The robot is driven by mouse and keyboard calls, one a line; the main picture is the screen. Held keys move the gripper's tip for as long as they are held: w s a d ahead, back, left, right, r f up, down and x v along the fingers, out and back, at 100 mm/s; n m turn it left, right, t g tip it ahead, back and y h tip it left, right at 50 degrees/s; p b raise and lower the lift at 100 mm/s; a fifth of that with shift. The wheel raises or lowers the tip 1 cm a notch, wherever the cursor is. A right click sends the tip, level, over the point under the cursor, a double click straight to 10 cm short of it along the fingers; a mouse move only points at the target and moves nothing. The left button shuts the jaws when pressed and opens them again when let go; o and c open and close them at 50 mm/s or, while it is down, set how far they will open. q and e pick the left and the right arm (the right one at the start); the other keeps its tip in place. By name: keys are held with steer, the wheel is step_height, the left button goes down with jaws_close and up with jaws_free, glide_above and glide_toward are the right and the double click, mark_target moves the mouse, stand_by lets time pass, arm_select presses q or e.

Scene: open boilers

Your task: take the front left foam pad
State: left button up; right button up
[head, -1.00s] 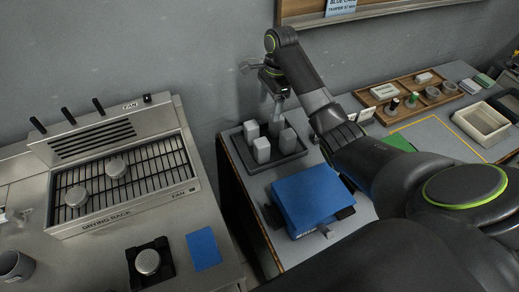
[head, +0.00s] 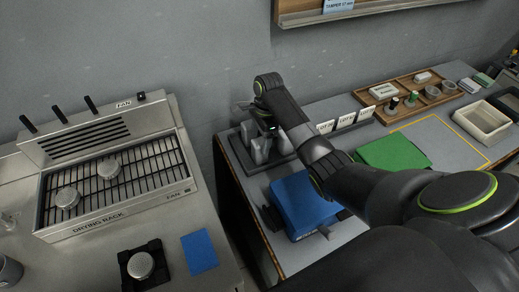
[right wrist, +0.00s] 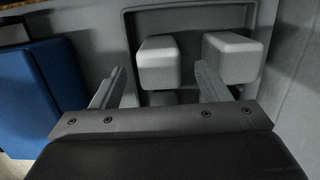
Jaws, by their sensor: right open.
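Light grey foam pads stand upright in a dark tray (head: 290,163) at the back left of the right-hand table. The front left foam pad (head: 258,153) is partly covered by my right gripper (head: 264,135), which is low over the tray. In the right wrist view, the open fingers of the right gripper (right wrist: 160,72) are on either side of the left-hand pad (right wrist: 157,62), with room around it. Another pad (right wrist: 235,57) stands to its right, close to the right finger. Further pads are mostly hidden below. My left gripper does not show.
A blue box (head: 300,205) stands just in front of the tray. A green mat (head: 395,150), small label cards (head: 345,121) and a wooden tray (head: 408,95) lie to the right. A drying rack (head: 120,185) is at left; the wall rises behind.

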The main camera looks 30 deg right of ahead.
steer(key=shift+a+f, duration=0.2)
steer(key=shift+f, duration=1)
